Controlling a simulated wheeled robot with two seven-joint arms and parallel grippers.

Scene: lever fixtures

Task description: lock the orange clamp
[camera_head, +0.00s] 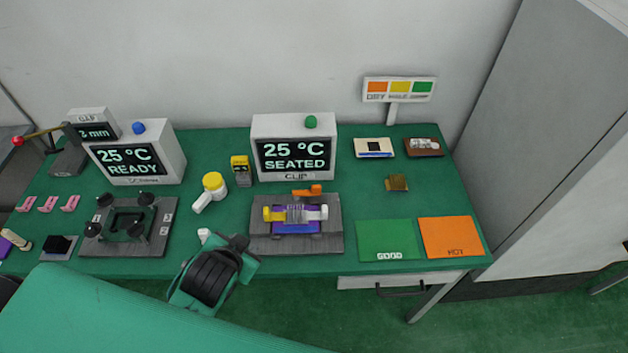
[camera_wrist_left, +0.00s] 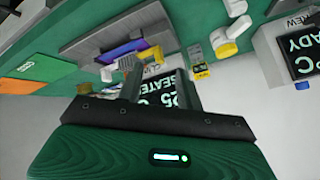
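The orange clamp (camera_head: 307,191) is a small orange lever at the back edge of a grey fixture plate (camera_head: 330,245) in the head view. It lies roughly sideways. On the same plate are a purple part (camera_head: 296,228), a yellow lever end (camera_head: 270,213) and a white lever end (camera_head: 322,212). My left gripper (camera_head: 240,243) is at the front left of this plate, apart from the orange clamp. In the left wrist view, its fingers (camera_wrist_left: 160,86) stand apart with nothing seen between them but the display behind. The orange clamp is not clear there. My right gripper is not in view.
A display reading SEATED (camera_head: 294,155) stands behind the fixture. A yellow-topped white piece (camera_head: 212,188) and a small yellow-and-grey device (camera_head: 241,170) are to the left. Green (camera_head: 388,238) and orange (camera_head: 451,237) mats lie to the right. Another fixture (camera_head: 130,240) is further left.

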